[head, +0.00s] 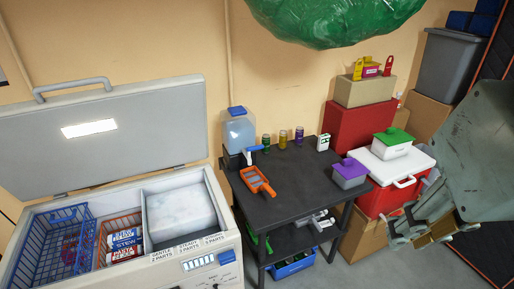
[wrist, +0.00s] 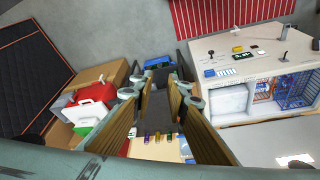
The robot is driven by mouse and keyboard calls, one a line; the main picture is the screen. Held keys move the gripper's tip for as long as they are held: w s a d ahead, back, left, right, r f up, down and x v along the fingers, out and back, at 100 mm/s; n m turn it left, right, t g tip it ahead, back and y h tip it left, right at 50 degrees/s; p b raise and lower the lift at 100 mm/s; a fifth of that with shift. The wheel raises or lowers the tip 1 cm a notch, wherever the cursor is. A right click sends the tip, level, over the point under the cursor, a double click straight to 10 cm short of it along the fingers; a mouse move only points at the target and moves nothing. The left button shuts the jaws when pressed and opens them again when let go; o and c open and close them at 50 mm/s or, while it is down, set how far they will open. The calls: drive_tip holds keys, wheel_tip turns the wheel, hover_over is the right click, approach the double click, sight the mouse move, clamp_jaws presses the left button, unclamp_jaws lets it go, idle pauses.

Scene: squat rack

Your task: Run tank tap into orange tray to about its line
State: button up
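The water tank (head: 239,130), clear with a blue cap, stands at the back left corner of the dark table (head: 300,180). Its tap (head: 253,149) has a blue lever on the front side. The orange tray (head: 258,181) lies on the table in front of the tap, its far end close to the tap. I cannot make out its fill line, any water in it, or whether the tap runs. My gripper (head: 420,232) is at the right, well away from tank and tray. In the wrist view its two fingers (wrist: 158,100) are wide apart with nothing between them.
Several small jars (head: 283,136) and a white-green carton (head: 323,142) line the table's back. A grey box with purple lid (head: 350,173) sits at its right edge. An open chest freezer (head: 150,262) stands left. A red-white cooler (head: 395,168) stands right. A green bag (head: 335,18) hangs above.

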drive_tip(key=p+v, duration=0.4)
drive_tip(key=v, duration=0.2)
drive_tip(key=shift+r+p, duration=0.3)
drive_tip(key=shift+r, duration=0.05)
idle(0.5)
drive_tip(key=shift+s, duration=0.1)
drive_tip(key=b+x, duration=0.5)
drive_tip(key=x, duration=0.2)
idle(0.5)
drive_tip(key=shift+o, duration=1.8)
